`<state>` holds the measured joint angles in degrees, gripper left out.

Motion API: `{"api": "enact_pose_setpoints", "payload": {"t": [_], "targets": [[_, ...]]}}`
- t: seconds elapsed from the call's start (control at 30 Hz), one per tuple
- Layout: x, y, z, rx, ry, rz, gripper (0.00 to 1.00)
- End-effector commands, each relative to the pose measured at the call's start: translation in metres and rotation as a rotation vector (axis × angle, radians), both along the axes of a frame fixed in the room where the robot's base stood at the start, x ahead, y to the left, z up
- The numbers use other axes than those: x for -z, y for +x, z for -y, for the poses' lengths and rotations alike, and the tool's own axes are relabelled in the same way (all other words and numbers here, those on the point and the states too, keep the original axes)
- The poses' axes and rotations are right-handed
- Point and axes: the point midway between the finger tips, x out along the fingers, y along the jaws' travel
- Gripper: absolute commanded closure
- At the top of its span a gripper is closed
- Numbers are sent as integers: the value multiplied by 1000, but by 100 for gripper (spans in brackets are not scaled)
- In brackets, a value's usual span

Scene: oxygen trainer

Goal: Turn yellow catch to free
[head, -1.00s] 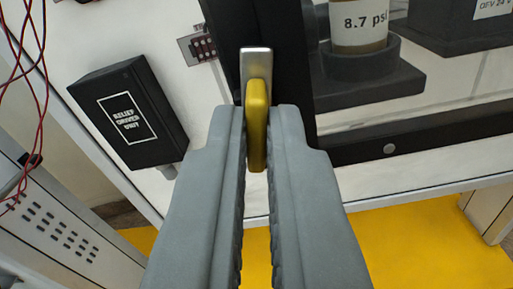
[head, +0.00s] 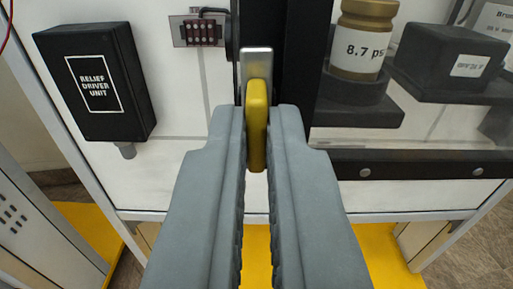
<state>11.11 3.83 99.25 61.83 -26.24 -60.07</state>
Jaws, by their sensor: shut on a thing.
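The yellow catch (head: 257,115) is a narrow rounded lever in the middle of the head view. A silver metal plate (head: 257,62) shows just above and behind it, against a black upright frame bar (head: 302,70). My gripper (head: 257,140) is shut on the yellow catch, with one grey finger on each side. The catch's lower part is between the fingers and partly hidden by them. In the picture the catch points straight down from the plate.
A black box labelled "RELIEF DRIVER UNIT" (head: 97,82) is on the white panel at left. A small terminal block (head: 200,31) is above. Right of the bar, behind a clear pane, stand a brass "8.7 psi" cylinder (head: 362,40) and black blocks (head: 450,62). Yellow flooring (head: 375,255) lies below.

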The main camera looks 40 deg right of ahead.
Motion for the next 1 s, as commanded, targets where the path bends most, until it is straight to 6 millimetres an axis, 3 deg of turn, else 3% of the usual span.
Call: {"api": "enact_pose_setpoints", "payload": {"t": [0.03,0.1,0.17,0.57,1.0], "targets": [[3,0,0,-1,1,-3,100],[2,0,0,0,1,-3,82],[2,0,0,0,2,-2,72],[1,-5,-4,-1,1,0,72],[0,-65,-45,-2,1,1,72]]}}
